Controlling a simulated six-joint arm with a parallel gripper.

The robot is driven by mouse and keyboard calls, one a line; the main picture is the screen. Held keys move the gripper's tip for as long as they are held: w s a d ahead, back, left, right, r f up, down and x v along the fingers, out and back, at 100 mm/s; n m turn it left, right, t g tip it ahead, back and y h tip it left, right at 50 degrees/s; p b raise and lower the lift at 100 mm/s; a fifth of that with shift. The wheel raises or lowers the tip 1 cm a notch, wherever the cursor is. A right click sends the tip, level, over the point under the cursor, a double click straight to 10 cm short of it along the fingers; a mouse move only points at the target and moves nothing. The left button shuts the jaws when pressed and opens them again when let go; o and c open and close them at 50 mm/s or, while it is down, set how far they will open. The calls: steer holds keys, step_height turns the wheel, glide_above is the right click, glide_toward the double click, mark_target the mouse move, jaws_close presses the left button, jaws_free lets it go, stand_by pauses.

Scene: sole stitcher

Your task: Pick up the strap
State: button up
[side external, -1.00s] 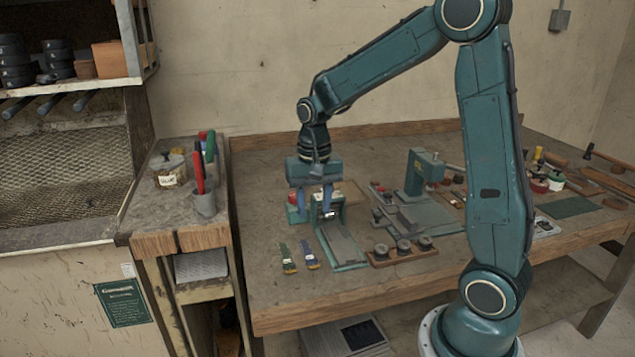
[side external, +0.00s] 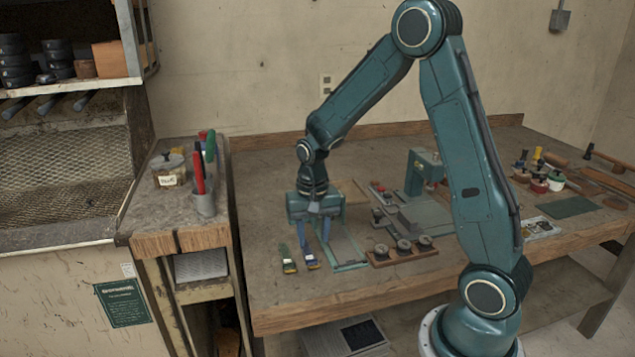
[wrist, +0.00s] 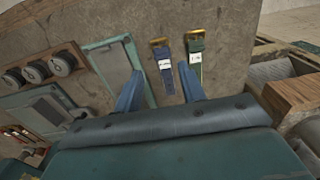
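Two short straps lie side by side on the workbench, a green one (side external: 288,262) and a blue one (side external: 311,260), each with a brass buckle at its near end. In the wrist view the blue strap (wrist: 162,66) appears between the two fingers of my gripper (wrist: 160,68), and the green strap (wrist: 195,58) is just right of the right finger. Each strap carries a small white tag. My gripper (side external: 313,242) points down and is open, with nothing seen held. Its fingers partly hide the far ends of the straps in the side view. I cannot tell whether the fingertips touch the bench.
A green-edged tray (side external: 347,246) lies just right of the straps. A wooden block with several dark round knobs (side external: 402,250) sits further right, with a green stitching machine (side external: 420,175) behind. The bench (side external: 280,305) in front of the straps is clear.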

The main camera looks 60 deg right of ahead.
mark_target(312, 260)
steer(key=shift+f, duration=0.65)
steer(key=shift+w+f, duration=0.15)
steer(key=shift+f, duration=2.45)
steer(key=c, duration=0.7)
steer(key=shift+r, duration=0.1)
steer(key=shift+c, duration=0.2)
step_height(312, 260, up, 20)
